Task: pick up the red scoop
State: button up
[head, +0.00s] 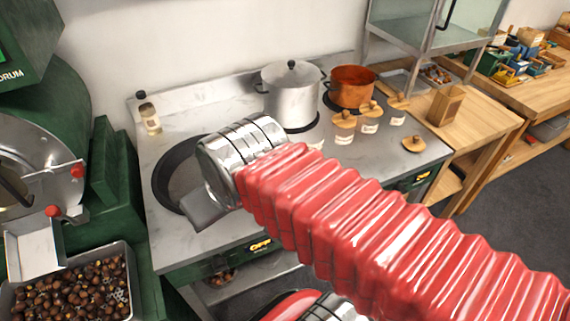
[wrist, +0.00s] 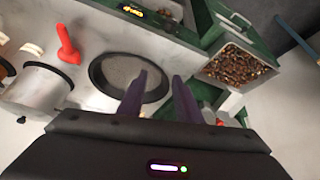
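A small bright red object (wrist: 68,45), which looks like the red scoop, is on the grey worktop at the upper left of the wrist view. It has a narrow part and a wider base; its finer shape is too small to tell. It lies between the metal pot and the dark-rimmed round pan. My gripper (wrist: 160,100) is open and empty, its two dark purple fingers apart and pointing over the worktop beside the pan. The red object is well to the left of the fingers, not touching them. In the head view my red-sleeved arm covers that part of the worktop, and the fingers are not visible.
The round pan (head: 172,178) is sunk in the worktop. A lidded metal pot (head: 291,98), a copper pot (head: 352,88) and several lidded jars stand behind my arm. A chestnut tray (head: 128,262) is at lower left, beside the green machine (head: 122,185).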

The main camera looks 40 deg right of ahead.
jog(key=shift+o, duration=0.5)
jog(key=shift+o, duration=0.5)
jog(key=shift+w+d, duration=0.1)
jog(key=w+d+f+m, duration=0.2)
jog(key=d, duration=1.1)
jog(key=w+d+f+m+g+h, duration=0.1)
jog(key=w+d+f+m, duration=0.1)
jog(key=d, duration=1)
jog(key=shift+w+d+f+h, duration=0.15)
jog(key=shift+d+f+h, duration=0.2)
jog(key=shift+f, duration=0.15)
jog(key=shift+x, duration=4.35)
jog(key=shift+a+f, duration=0.1)
jog(key=shift+f, duration=0.05)
